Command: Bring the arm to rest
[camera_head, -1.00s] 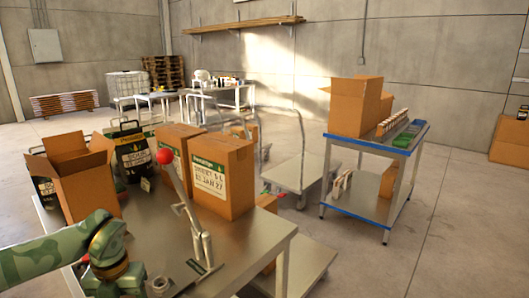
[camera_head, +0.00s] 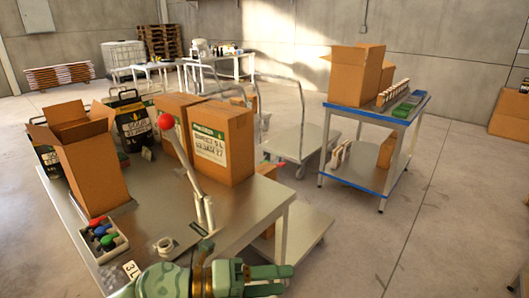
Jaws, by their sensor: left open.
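My left arm, green with a dark and brass-coloured wrist, comes in at the bottom edge of the head view. Its gripper (camera_head: 282,279) points right, with the jaws open and nothing seen between them. It is low in the picture, by the near edge of the steel table (camera_head: 232,222), and overlaps that edge in view. A lever press with a red ball knob (camera_head: 165,121) stands on the table beyond the gripper, its lever raised and tilted. The gripper is apart from the lever. My right gripper is not in view.
An open carton (camera_head: 95,175), two closed cartons (camera_head: 222,143) and black containers (camera_head: 132,125) stand on the table. A tray of coloured pieces (camera_head: 102,240) and a tape roll (camera_head: 165,246) lie near the front left.

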